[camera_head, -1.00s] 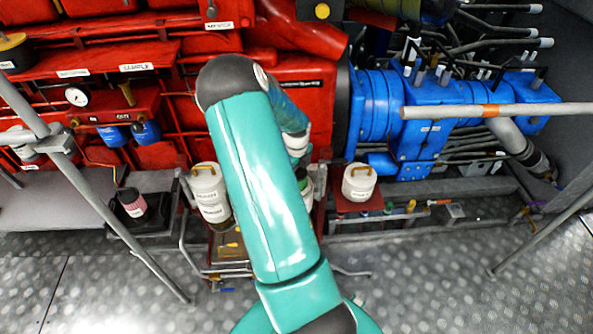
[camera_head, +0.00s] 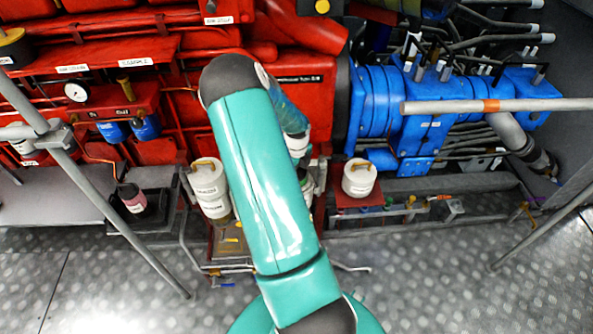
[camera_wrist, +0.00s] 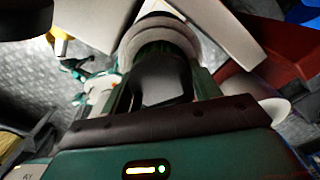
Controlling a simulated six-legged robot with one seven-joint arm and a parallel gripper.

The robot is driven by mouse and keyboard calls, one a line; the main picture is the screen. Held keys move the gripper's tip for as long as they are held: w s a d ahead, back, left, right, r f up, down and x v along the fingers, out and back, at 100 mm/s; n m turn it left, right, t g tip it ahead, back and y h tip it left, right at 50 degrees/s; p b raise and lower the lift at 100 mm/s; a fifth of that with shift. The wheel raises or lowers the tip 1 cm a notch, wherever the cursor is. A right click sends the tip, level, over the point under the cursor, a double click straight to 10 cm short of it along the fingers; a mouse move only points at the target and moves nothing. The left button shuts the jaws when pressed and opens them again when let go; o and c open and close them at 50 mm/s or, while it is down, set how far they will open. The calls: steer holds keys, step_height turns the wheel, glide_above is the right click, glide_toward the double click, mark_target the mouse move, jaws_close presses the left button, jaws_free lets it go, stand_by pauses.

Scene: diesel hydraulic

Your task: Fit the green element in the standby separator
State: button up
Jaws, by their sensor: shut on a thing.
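My gripper (camera_wrist: 162,82) shows in the wrist view with its dark fingers shut on a dark green part, which looks like the green element (camera_wrist: 150,50). A pale round rim (camera_wrist: 160,26) lies around or just beyond it; I cannot tell whether the element is inside this rim. In the head view my arm hides the gripper. A white housing (camera_head: 309,187) shows only in part behind the arm. A white labelled canister with a handle (camera_head: 208,190), perhaps the other separator, stands left of the arm.
A white lidded part with a handle (camera_head: 360,178) sits on a red plate (camera_head: 345,199) right of the arm. A dark pink-banded filter (camera_head: 133,198) stands on the left tray. Grey rails (camera_head: 110,215) cross the foreground. A blue pump (camera_head: 428,115) is at right.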

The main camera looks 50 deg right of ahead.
steer(key=shift+f, duration=0.4)
steer(key=o, duration=1.6)
steer(key=shift+c, duration=0.2)
step_height(320, 180, up, 14)
steer(key=shift+f, duration=0.1)
